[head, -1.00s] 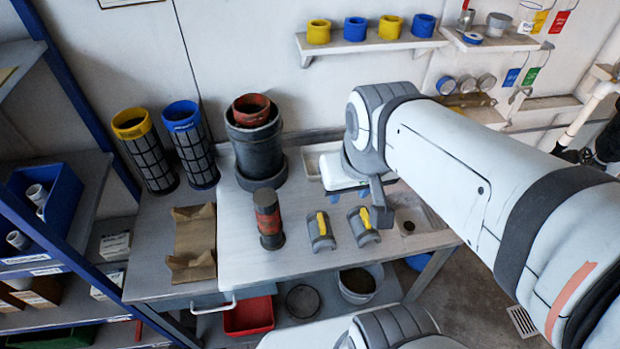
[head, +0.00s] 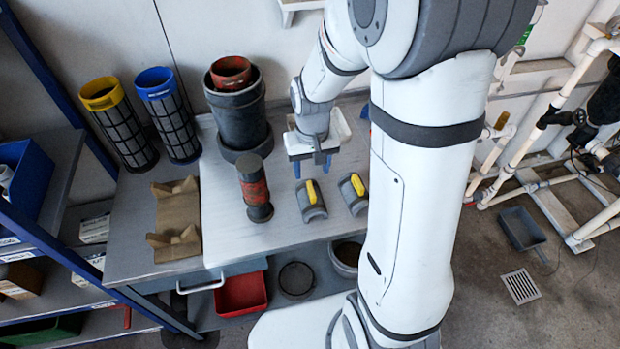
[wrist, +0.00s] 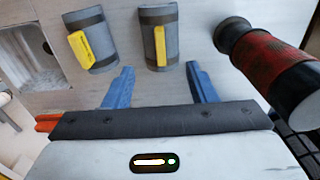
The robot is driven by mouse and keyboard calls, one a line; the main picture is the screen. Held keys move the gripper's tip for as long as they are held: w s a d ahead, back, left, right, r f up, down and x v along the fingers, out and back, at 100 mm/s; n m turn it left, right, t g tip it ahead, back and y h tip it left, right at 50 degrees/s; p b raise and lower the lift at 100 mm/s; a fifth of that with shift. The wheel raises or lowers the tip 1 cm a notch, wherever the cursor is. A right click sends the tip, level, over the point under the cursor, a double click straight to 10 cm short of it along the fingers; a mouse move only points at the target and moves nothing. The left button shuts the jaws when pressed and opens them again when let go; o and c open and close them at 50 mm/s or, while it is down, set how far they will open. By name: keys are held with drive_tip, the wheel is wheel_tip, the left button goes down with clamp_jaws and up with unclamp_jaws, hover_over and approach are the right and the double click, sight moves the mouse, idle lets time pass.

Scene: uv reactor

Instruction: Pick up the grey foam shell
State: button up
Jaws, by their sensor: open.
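Two grey foam half-shells, each with a yellow handle on top, lie side by side on the workbench. The left shell (head: 315,211) is nearer the dark red-banded cylinder; it also shows in the wrist view (wrist: 152,55), in front of the fingers. The right shell (head: 350,201) shows at upper left in the wrist view (wrist: 101,49). My gripper (head: 312,170) points down above the bench behind the shells, open and empty. In the wrist view its blue fingers (wrist: 160,72) are spread, roughly in line with the left shell and apart from it.
The red-banded cylinder (head: 255,190) stands left of the shells, close to my gripper in the wrist view (wrist: 275,65). Behind it is a large dark pot (head: 238,115). A brown cradle (head: 176,222) lies left. Bare bench (head: 225,235) lies in front.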

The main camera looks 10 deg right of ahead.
sight(311, 189)
wheel_tip(311, 189, down, 2)
drive_tip(key=shift+w+f, duration=0.1)
drive_tip(key=shift+w, duration=0.05)
drive_tip(key=shift+f+p, duration=0.3)
drive_tip(key=shift+f, duration=3.2)
drive_tip(key=shift+c, duration=0.3)
drive_tip(key=c, duration=0.7)
